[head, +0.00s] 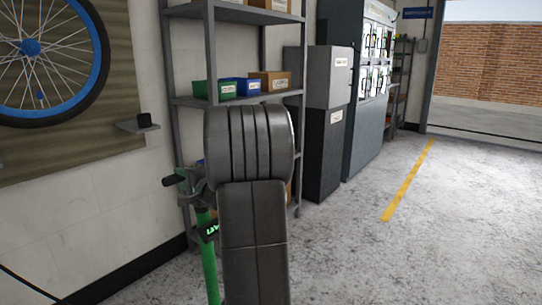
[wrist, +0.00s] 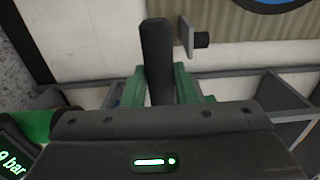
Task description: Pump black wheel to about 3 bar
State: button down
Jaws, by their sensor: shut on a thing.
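A green floor pump (head: 209,262) stands left of my arm in the head view, partly hidden by it. The left end of its black handle (head: 174,180) shows there. In the wrist view my gripper (wrist: 159,74) has its green fingers on either side of the black handle (wrist: 156,45) and is shut on it. A dark display (wrist: 14,155) at the lower left reads "9 bar", its left part cut off.
A small ledge with a black cup-like piece (head: 140,124) sticks out of the wall. Behind my arm stands a grey shelf (head: 211,50) with bins, beside dark cabinets (head: 324,150). A black cable or hose (head: 30,286) runs at lower left. The floor at right is clear.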

notch_tip(320, 180, down, 8)
jog(key=c, duration=0.8)
grip_release()
jog(key=shift+r, duration=0.35)
jog(key=v, duration=0.9)
jog(key=shift+a, duration=0.1)
jog(key=x, duration=0.9)
jog(key=shift+r, duration=0.2)
